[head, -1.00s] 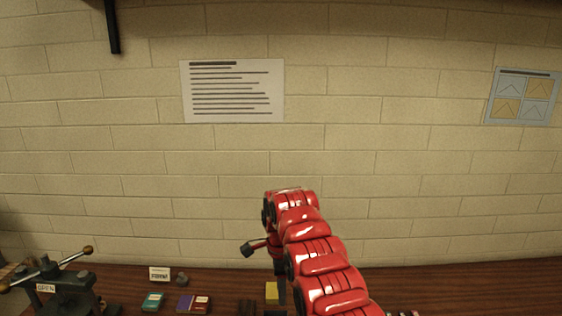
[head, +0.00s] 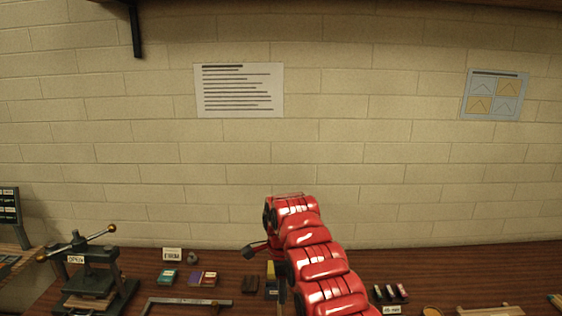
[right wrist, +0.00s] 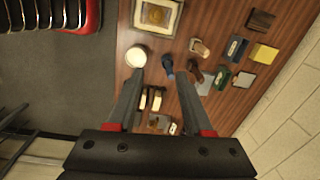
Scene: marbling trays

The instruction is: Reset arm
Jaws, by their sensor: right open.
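My right arm (head: 315,250) is red and rises from the bottom of the head view, in front of the wall and the table. My right gripper shows in the right wrist view (right wrist: 159,76), where its two dark fingers stand apart. It is open, with nothing held between the fingers. A small blue item (right wrist: 167,68) appears between the fingertips in the picture, on the tabletop beyond them. In the head view my arm hides most of the right gripper. My left gripper is in neither view.
A press (head: 92,280) with a ball-ended lever stands at the left of the wooden table (head: 225,265). Small boxes lie mid-table; dark blocks (head: 390,293) stand to the right. The wrist view shows a framed tray (right wrist: 156,17) and a round pale container (right wrist: 137,56).

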